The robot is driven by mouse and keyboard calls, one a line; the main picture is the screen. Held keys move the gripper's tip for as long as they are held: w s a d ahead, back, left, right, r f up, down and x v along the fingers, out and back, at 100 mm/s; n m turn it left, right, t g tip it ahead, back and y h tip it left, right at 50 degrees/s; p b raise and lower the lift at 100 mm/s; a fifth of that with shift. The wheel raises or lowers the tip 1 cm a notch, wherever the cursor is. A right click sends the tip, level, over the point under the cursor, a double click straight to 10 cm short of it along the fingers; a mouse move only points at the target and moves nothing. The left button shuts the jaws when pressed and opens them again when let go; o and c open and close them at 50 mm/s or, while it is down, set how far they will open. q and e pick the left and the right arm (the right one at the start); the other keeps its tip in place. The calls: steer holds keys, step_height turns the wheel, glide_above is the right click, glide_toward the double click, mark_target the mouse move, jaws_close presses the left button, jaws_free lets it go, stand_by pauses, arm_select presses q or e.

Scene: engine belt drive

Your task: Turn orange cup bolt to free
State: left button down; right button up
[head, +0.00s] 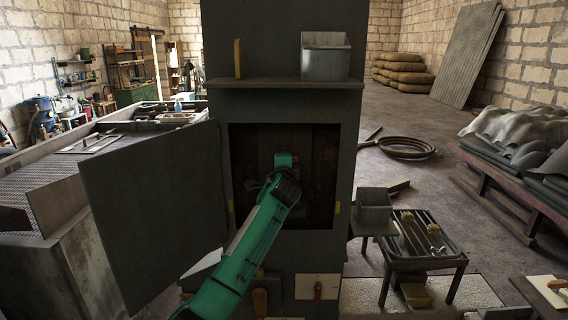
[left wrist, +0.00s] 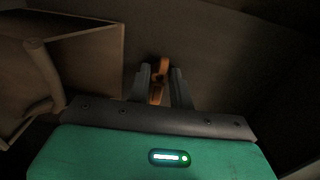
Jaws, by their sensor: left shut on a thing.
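The orange cup bolt (left wrist: 164,65) shows in the left wrist view, between the two grey fingers of my left gripper (left wrist: 160,82). The fingers are shut on it, and part of it stands out beyond them. In the head view my green left arm reaches into the open cabinet recess (head: 318,180). The arm hides the fingertips and the bolt there. My right gripper is in neither view.
The cabinet door (head: 150,210) stands open to the left. A shelf (head: 290,85) above the recess holds a grey bin (head: 325,57) and a yellow piece (head: 238,58). A low rack table (head: 420,260) and a small bin (head: 374,207) stand at the right. A box-like housing (left wrist: 75,70) is left of my fingers in the wrist view.

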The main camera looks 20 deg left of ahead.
arm_select(q)
steer(key=c, duration=1.3)
jaws_free()
steer(key=shift+o, duration=0.2)
steer(key=shift+s, duration=0.1)
steer(key=b+v, duration=0.4)
steer(key=v, duration=0.9)
steer(key=shift+s, duration=0.3)
steer(key=shift+d, duration=0.1)
